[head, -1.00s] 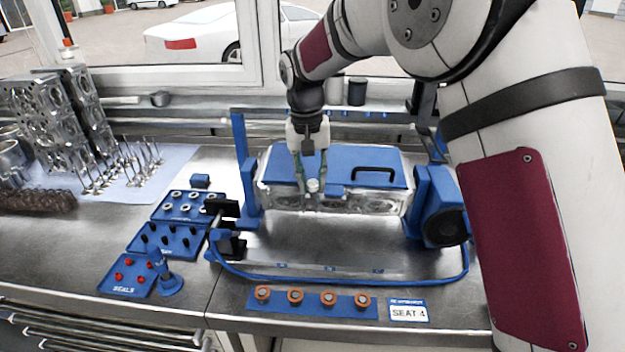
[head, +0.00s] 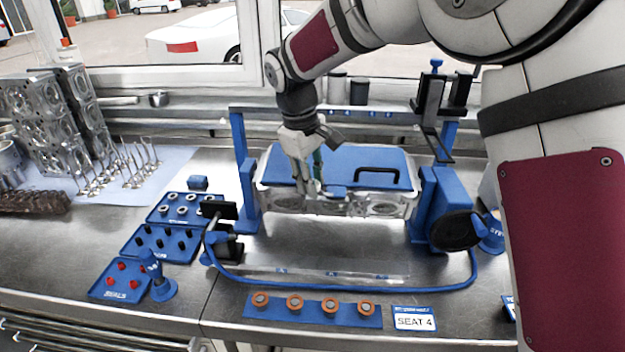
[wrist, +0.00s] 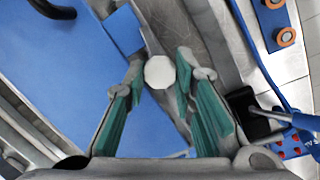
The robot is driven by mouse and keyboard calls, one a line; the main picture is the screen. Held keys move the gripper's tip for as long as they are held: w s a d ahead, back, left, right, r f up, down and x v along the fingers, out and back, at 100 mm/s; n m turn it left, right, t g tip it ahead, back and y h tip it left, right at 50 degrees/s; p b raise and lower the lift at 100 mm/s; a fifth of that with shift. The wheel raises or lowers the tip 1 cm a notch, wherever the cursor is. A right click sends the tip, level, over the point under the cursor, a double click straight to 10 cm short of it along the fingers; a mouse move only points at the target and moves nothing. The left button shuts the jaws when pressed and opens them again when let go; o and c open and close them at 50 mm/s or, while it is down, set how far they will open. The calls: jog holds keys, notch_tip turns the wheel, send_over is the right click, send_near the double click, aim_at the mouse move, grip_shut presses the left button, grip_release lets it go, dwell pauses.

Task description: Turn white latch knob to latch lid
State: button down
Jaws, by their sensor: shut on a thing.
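The white latch knob (wrist: 160,72) shows in the wrist view between the tips of my gripper (wrist: 162,75); it is a small many-sided disc. My gripper is shut on it, with a fingertip on either side. In the head view my gripper (head: 312,190) points down at the front edge of the blue lid (head: 338,165), and the knob is hidden behind the fingers. The lid lies flat on the metal engine head (head: 350,205) and has a black handle (head: 377,172). A blue latch piece (wrist: 124,30) lies beside the knob in the wrist view.
Blue posts stand at both ends of the lid, the right one (head: 432,205) with a round black part. A blue hose (head: 345,287) loops in front. Seals and small-part trays (head: 165,243) sit left; a strip with orange-rimmed rings (head: 312,307) lies at the front.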

jog(key=shift+n, duration=0.9)
jog(key=shift+a, duration=0.1)
jog(key=c, duration=1.3)
grip_release()
jog(key=shift+c, duration=0.2)
notch_tip(320, 180, up, 12)
jog(key=s+a, duration=0.1)
jog(key=shift+s+a, duration=0.3)
jog(key=shift+s, duration=0.05)
jog(key=shift+f, duration=0.1)
